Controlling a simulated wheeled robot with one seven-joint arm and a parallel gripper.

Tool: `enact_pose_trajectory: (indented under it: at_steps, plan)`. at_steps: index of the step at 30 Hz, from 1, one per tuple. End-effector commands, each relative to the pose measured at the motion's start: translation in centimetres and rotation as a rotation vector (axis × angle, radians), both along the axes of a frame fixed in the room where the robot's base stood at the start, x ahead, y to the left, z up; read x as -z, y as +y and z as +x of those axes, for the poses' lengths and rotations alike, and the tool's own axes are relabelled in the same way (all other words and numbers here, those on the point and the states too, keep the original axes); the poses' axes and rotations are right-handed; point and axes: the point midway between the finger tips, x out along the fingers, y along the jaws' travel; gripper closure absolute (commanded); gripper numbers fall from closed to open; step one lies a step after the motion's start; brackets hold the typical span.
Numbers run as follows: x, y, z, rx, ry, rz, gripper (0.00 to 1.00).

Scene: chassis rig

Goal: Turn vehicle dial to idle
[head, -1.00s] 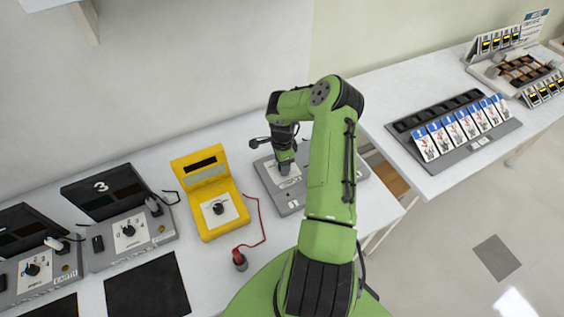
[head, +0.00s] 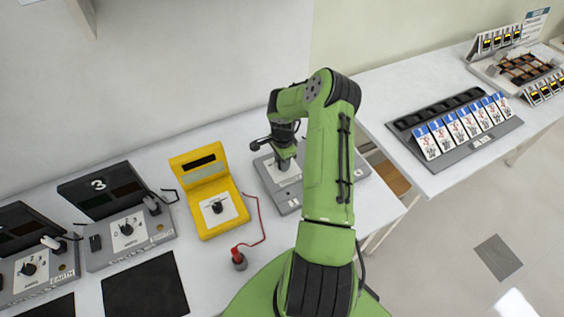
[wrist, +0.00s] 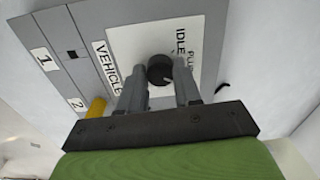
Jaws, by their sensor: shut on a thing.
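The vehicle dial (wrist: 160,70) is a round black knob on a white plate on a grey panel (wrist: 85,35). The panel also shows in the head view (head: 290,205). "VEHICLE", "IDLE" and a partly hidden word starting "PLU" are printed near the dial. My gripper (wrist: 160,82) has its two grey fingers on either side of the dial and is shut on it. In the head view my gripper (head: 285,166) points down at the panel, and my arm hides the dial and part of the panel. I cannot tell clearly which mark the dial points to.
A yellow meter (head: 209,193) with its own knob and a red lead stands left of the panel. Two grey units with dials (head: 127,232) stand further left. A grey tray of cards (head: 453,125) lies on the right-hand table. A yellow part (wrist: 97,107) shows beside the panel's "2" label.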

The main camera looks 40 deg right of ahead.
Motion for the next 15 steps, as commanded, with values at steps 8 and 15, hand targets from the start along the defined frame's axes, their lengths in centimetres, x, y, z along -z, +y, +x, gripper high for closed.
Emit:
enact_pose_trajectory:
  at_steps: [8,15]
  plan:
    - [0.24,-0.05,0.08,-0.260,-0.002,-0.004,0.97]
    - [0.25,-0.03,0.06,-0.489,-0.003,-0.003,0.97]
